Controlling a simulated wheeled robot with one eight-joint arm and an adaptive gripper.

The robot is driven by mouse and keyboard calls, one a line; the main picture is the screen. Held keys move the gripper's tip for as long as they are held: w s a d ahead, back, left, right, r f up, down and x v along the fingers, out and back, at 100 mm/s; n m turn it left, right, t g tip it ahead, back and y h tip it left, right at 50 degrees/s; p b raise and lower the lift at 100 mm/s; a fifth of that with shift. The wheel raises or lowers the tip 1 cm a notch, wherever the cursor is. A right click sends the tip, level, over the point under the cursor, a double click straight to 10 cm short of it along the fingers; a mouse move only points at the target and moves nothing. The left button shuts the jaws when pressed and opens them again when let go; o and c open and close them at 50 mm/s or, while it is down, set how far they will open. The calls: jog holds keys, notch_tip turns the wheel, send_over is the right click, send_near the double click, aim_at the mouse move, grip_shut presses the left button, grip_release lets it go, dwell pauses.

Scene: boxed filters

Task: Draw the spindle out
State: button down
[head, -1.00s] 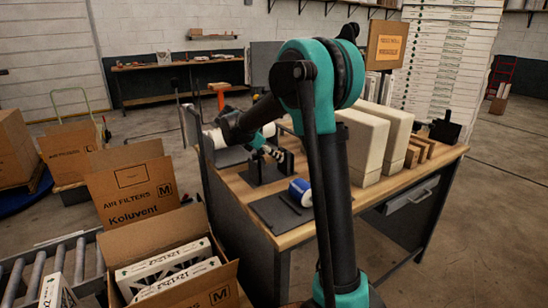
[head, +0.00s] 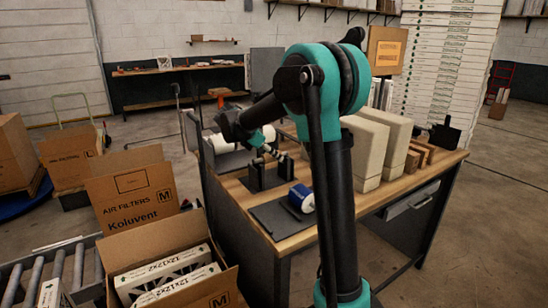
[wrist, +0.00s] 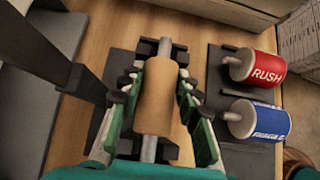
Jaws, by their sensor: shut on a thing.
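In the wrist view a grey metal spindle (wrist: 165,47) runs through a plain brown core (wrist: 155,98), its ends showing above and below the core. My gripper (wrist: 160,92) has its green fingers on both sides of the brown core and is shut on it. Dark holder parts (wrist: 147,77) show around the spindle's far end; whether the spindle still rests in them cannot be told. In the head view my gripper (head: 262,147) is just above the black stand (head: 266,176) on the workbench, and the core is mostly hidden there.
A red RUSH roll (wrist: 258,68) and a blue FRAGILE roll (wrist: 262,121) lie on a dark mat right of my gripper. Cream blocks (head: 368,150) stand farther right on the workbench (head: 285,243). A carton of filters (head: 170,280) stands at lower left.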

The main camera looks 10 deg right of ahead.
jog(key=shift+r, duration=0.6)
jog(key=shift+r, duration=0.35)
jog(key=shift+r, duration=0.75)
notch_tip(320, 180, up, 9)
dwell(0.9)
jog(key=shift+f, duration=0.1)
